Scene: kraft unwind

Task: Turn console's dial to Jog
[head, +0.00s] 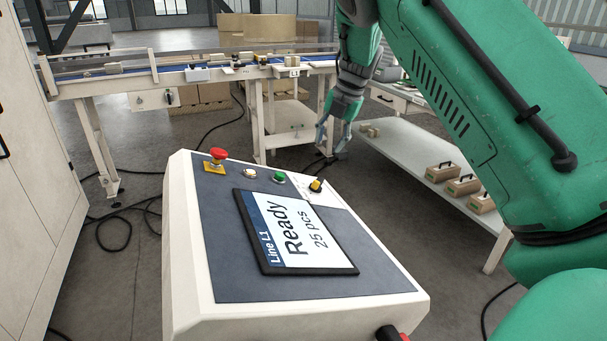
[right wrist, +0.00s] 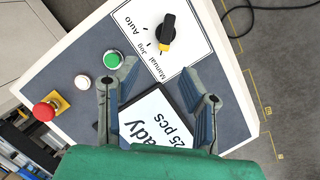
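The console (head: 190,260) stands in front of me with a sloped grey panel and a lit screen (head: 295,232) reading "Line L1 Ready 25 pcs". Its dial (head: 316,185) is a black knob with a yellow mark, on a white plate at the panel's far right. In the right wrist view the dial (right wrist: 167,32) has Auto, Jog and Manual lettering on its left; its yellow end points down the picture, and I cannot tell the exact setting. My right gripper (head: 333,142) is open and empty, above and beyond the dial, not touching it. My left gripper is out of view.
A red stop button (head: 218,154), a white button (head: 250,173) and a green button (head: 279,177) sit left of the dial. A conveyor (head: 190,72) crosses behind. A low table (head: 400,150) with wooden boxes stands to the right. A tall cabinet (head: 35,170) is at left.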

